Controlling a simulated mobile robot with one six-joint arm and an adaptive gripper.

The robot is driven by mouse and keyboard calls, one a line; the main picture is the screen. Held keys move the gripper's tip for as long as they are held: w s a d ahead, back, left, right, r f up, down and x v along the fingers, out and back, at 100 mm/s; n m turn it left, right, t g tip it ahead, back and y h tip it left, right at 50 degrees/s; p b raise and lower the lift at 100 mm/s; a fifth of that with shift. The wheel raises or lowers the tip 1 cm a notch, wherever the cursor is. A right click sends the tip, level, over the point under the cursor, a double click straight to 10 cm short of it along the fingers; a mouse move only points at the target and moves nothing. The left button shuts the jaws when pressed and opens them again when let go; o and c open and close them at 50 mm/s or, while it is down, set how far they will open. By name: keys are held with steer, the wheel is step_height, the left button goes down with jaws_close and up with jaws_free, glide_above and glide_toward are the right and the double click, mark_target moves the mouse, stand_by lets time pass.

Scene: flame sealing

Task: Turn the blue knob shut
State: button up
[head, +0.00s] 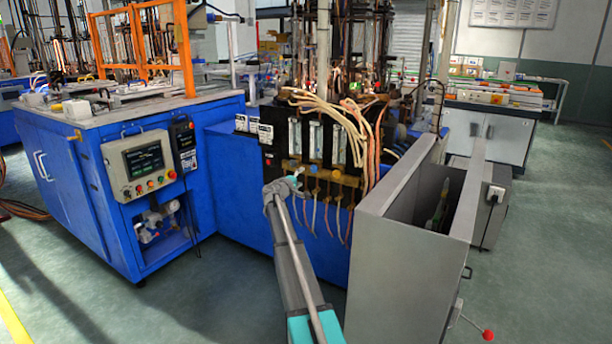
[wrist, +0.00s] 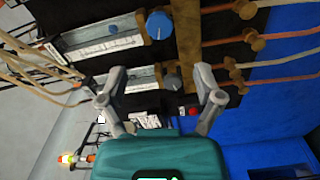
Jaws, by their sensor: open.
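The blue knob (wrist: 159,25) is on a flowmeter's brass end block, near the top middle of the wrist view. In the head view the blue knob (head: 313,168) is small on the front of the black panel, right of my gripper (head: 282,184). In the wrist view my gripper (wrist: 160,72) is open and empty, its fingers spread wide. The blue knob lies above and beyond the fingertips, apart from them. A grey knob (wrist: 173,82) shows between the fingers; I cannot tell its depth relative to them.
Brass fittings (wrist: 247,10) with hoses line the panel beside the knobs. A red button (wrist: 193,111) shows near the right finger. An orange knob (head: 337,173) is right of the blue one. A grey metal cabinet (head: 400,230) stands close to my arm's right.

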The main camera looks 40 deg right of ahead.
steer(key=shift+v, duration=1.1)
steer(key=s+a+f+m+g+y, duration=0.15)
steer(key=s+a+f+y, duration=0.45)
steer(key=s+a, duration=0.9)
steer(key=s+a+f+g+y, duration=0.3)
steer(key=s+a+f+y, duration=0.25)
steer(key=s+a, duration=0.95)
steer(key=s+a+f+m+g+y, duration=0.1)
steer(key=s+a+f+g+y, duration=0.35)
steer(key=s+a, duration=1.05)
steer(key=w+a+r+t+p, duration=0.1)
steer(key=w+a+r+p, duration=0.1)
steer(key=r+p, duration=1.4)
steer(key=w+a+r+t+p, duration=0.1)
steer(key=w+a+r+p, duration=0.1)
steer(key=r+p, duration=1.4)
steer(key=p, duration=0.2)
steer(key=shift+w+y+p, duration=0.3)
steer(key=shift+w, duration=0.05)
